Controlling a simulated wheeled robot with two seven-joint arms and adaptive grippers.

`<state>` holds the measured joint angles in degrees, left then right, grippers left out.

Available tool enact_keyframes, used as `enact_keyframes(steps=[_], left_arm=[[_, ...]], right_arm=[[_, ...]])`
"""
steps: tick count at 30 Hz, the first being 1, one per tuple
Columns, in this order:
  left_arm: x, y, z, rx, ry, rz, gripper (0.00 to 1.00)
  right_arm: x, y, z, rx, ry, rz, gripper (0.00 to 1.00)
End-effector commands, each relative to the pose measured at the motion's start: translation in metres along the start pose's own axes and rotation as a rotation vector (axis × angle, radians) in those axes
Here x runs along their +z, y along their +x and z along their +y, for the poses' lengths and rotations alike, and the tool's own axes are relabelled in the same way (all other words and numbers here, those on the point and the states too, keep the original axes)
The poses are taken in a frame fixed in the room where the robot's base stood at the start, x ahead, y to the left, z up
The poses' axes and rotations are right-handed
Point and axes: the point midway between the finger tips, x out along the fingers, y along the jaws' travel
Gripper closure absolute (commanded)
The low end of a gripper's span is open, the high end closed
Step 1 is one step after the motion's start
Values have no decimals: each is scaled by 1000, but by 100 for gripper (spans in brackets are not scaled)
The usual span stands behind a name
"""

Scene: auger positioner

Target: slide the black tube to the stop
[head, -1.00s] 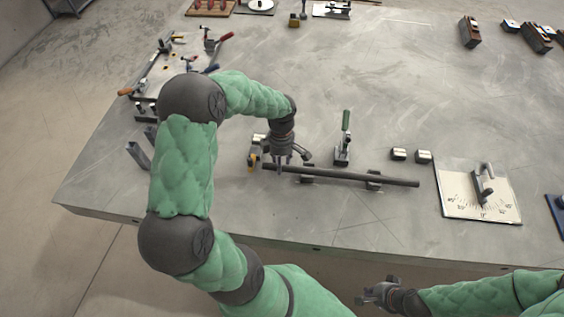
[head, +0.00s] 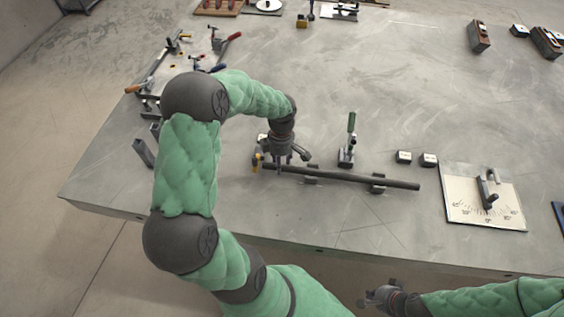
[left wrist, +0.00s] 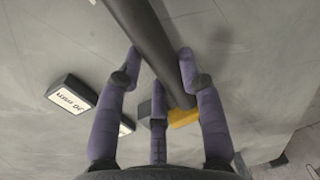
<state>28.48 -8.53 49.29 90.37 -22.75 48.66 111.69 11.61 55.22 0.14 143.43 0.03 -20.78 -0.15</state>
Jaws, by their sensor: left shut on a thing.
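The black tube (head: 345,178) lies across two small dark support blocks (head: 377,185) near the table's front edge. My left gripper (head: 280,163) is shut on the tube near its left end. In the left wrist view the tube (left wrist: 150,35) runs between my fingers (left wrist: 160,62). A yellow piece (head: 256,161), likely the stop, stands at the tube's left end; it also shows in the left wrist view (left wrist: 184,118). I cannot tell whether tube and yellow piece touch. My right gripper (head: 374,297) is empty in front of the table, its opening unclear.
A clamp with a green handle (head: 349,140) stands behind the tube. Two small labelled blocks (head: 404,157) and a white angle-scale plate (head: 482,205) lie to the right. A rack of tools (head: 180,65) is at the left. The middle of the table is clear.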

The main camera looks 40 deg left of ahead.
Motion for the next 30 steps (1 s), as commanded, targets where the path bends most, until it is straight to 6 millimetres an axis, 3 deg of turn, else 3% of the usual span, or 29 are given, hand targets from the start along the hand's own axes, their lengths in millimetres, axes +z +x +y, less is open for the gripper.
enact_keyframes(steps=[6,7,9,10,22,30], left_arm=[[-4,0,0,-1,0,1,100],[-4,0,0,-1,0,1,57],[-4,0,0,-1,0,1,37],[-4,0,0,-1,0,1,35],[-4,-3,0,-1,1,1,35],[-4,-46,1,5,0,0,35]], right_arm=[[0,0,0,0,0,0,100],[0,0,0,0,0,0,100],[0,0,0,0,0,0,100],[0,0,0,0,0,0,100],[0,0,0,0,0,0,100],[0,0,0,0,0,0,100]])
